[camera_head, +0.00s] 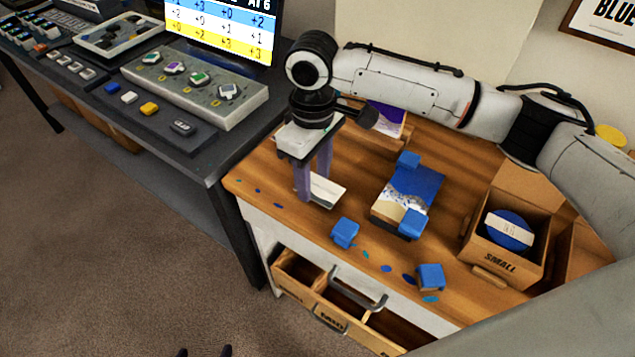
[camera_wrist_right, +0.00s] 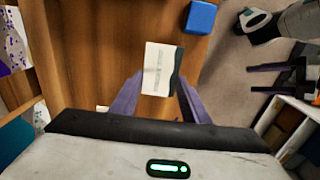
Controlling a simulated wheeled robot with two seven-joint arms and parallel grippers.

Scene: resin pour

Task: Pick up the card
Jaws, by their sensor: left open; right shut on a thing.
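The card (camera_head: 328,190) is a small, pale flat piece near the wooden table's left edge. In the right wrist view the card (camera_wrist_right: 158,70) is white with faint print and a dark strip along its right side. My right gripper (camera_head: 314,188) points down with its purple fingers shut on the card; its fingertips also show in the right wrist view (camera_wrist_right: 157,92). I cannot tell how far the card is off the table. My left gripper (camera_head: 205,352) shows only as two dark tips, apart, at the bottom edge, away from the card.
A blue-and-white picture panel (camera_head: 412,192) with blue blocks lies right of the card. A blue block (camera_head: 345,232) is in front. A box marked SMALL (camera_head: 503,240) stands further right. An open drawer (camera_head: 330,305) is below. The grey bench (camera_head: 200,150) is at left.

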